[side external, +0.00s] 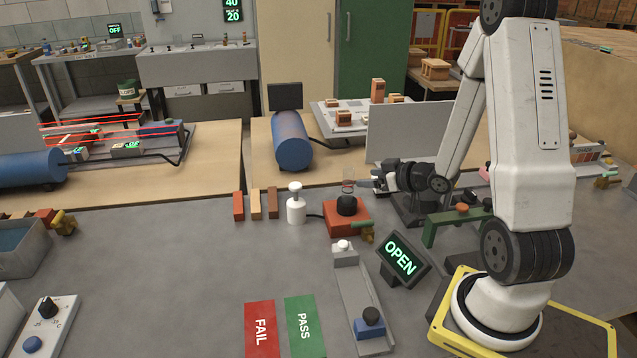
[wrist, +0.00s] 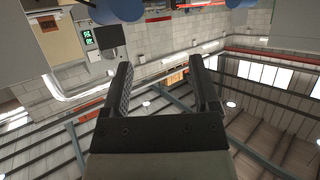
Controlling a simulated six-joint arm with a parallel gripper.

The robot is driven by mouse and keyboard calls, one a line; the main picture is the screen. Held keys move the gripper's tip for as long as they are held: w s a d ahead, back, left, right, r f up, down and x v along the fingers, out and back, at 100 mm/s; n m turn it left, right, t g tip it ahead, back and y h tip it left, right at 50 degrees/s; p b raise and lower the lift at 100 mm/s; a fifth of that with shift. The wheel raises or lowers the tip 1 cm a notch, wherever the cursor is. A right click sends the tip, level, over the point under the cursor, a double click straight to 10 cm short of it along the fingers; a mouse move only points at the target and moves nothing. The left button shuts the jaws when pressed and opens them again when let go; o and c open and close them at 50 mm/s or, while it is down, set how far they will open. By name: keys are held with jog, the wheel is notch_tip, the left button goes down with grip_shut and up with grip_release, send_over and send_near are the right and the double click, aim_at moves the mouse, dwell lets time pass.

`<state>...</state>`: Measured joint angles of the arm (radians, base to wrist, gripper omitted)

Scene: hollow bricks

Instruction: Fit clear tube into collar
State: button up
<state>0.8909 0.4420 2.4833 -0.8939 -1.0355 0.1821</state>
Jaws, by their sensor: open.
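The clear tube (side external: 348,178) is small and faint in the side view. It appears upright just above the black collar (side external: 347,205) on a red block; I cannot tell how deep it sits. My gripper (side external: 375,180) points left, level with the tube and just to its right. In the wrist view the two dark fingers of my gripper (wrist: 162,62) are apart with nothing visible between them. The tube and collar cannot be made out in the wrist view.
A white pump bottle (side external: 296,207) and several coloured bars (side external: 255,204) stand left of the red block (side external: 338,222). A grey fixture (side external: 357,300) and an OPEN sign (side external: 401,258) are in front. The bench is clear at centre left.

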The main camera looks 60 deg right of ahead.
jog(key=shift+w, duration=0.1)
jog(key=shift+w+a+f+g, duration=0.1)
jog(key=shift+w+a+g, duration=0.3)
jog(key=shift+a, duration=0.1)
jog(key=s+a+g, duration=0.2)
jog(key=a+g, duration=0.3)
jog(key=a, duration=0.5)
jog(key=s+a+n+g+y, duration=0.1)
jog(key=s+a+g, duration=0.2)
jog(key=a, duration=0.7)
jog(key=shift+s+a+g, duration=0.35)
jog(key=shift+a+g, duration=0.05)
jog(key=shift+g, duration=0.6)
jog(key=shift+f, duration=0.1)
